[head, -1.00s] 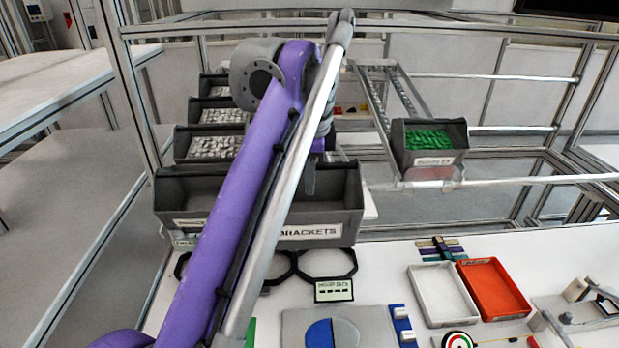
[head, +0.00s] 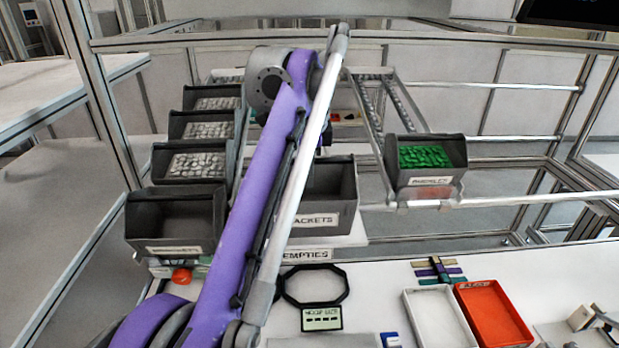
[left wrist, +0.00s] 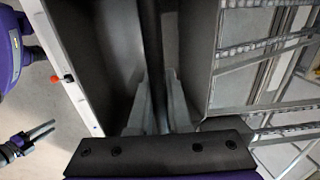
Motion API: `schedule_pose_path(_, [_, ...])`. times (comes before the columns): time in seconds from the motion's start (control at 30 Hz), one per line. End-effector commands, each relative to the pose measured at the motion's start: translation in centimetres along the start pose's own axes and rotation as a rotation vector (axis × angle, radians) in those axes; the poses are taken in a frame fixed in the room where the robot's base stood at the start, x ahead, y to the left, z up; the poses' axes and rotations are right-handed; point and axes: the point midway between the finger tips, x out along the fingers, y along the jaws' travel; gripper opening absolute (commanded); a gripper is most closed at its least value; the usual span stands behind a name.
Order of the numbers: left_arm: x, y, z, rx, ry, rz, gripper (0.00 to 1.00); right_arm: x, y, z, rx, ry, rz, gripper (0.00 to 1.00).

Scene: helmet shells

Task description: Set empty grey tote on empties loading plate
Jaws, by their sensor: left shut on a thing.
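A grey tote (head: 325,190) with a label ending in "ACKETS" shows right of my left arm in the head view, directly above the label reading EMPTIES (head: 307,255). A pale plate edge (head: 352,238) shows beneath it; I cannot tell whether they touch. The tote's left part is hidden by my arm. My left gripper (left wrist: 157,105) is shut on the grey tote's wall, with grey walls on both sides in the left wrist view. In the head view the arm hides its fingers. My right gripper (left wrist: 42,130) shows small at the left wrist view's edge, fingers apart and empty.
Another grey tote (head: 175,220) stands at the left, before several bins of pale parts (head: 198,165). A bin of green parts (head: 425,175) sits on a rack at the right. A black ring (head: 315,302), a white tray (head: 437,318) and a red tray (head: 494,315) lie on the table.

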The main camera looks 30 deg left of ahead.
Motion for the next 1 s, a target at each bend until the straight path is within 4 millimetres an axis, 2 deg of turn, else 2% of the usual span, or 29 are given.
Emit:
schedule_pose_path(0.53, [1.8,-6.5,0.0,-0.002,0.002,-0.002,0.00,-1.4,0.0,-2.3,0.000,0.025,0.000,0.50])
schedule_pose_path(0.8, [5.4,-5.4,0.0,0.000,-0.001,0.003,0.00,0.1,0.0,0.1,0.000,-0.001,0.000,0.50])
schedule_pose_path(1.0, [6.6,-5.2,0.0,0.000,0.000,0.002,0.00,0.5,0.0,0.7,0.000,-0.007,0.000,0.50])
